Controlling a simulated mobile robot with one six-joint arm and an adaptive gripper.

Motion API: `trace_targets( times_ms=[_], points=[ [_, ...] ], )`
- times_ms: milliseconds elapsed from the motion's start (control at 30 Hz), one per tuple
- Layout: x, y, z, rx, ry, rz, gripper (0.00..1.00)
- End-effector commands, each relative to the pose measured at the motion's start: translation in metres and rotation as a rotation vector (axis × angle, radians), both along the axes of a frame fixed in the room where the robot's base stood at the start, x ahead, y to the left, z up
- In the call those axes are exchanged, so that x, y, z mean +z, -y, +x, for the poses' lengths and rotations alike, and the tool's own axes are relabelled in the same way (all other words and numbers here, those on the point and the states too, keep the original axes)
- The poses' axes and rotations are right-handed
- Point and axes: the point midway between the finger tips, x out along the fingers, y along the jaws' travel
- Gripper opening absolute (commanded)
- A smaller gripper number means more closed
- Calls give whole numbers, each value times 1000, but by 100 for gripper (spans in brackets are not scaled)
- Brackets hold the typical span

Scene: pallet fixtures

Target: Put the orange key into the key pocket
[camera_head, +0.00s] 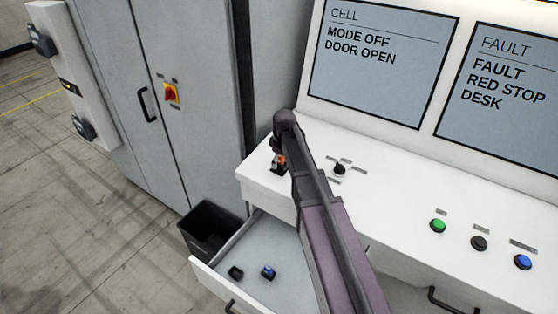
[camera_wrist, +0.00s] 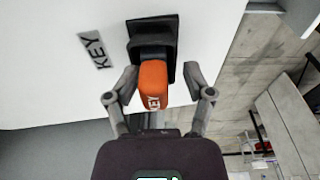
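The orange key (camera_wrist: 153,86) has KEY printed on it. In the wrist view its far end meets the black key pocket (camera_wrist: 135,30) on the white desk; how deep it sits is hidden. A KEY label (camera_wrist: 97,50) is beside the pocket. My gripper (camera_wrist: 159,80) is open, with a finger on each side of the key and a gap visible at both sides. In the head view the key (camera_head: 281,160) is a small orange patch by the pocket at the desk's left end, partly covered by my arm and gripper.
A black selector switch (camera_head: 339,169) stands right of the pocket. Green (camera_head: 438,226), black (camera_head: 479,243) and blue (camera_head: 522,262) buttons are further right. An open drawer (camera_head: 240,284) below holds two small items. A black bin (camera_head: 210,229) stands beside a grey cabinet (camera_head: 190,100).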

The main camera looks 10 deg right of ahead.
Motion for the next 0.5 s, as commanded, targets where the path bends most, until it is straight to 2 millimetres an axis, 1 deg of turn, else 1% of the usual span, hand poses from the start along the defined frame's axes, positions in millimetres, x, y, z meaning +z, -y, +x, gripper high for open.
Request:
trace_targets(
  times_ms=[33, 500],
  points=[
    [-2, 3, -3, -4, -5, -5, 64],
    [0, 2, 0, -3, -1, -2, 64]
  ],
)
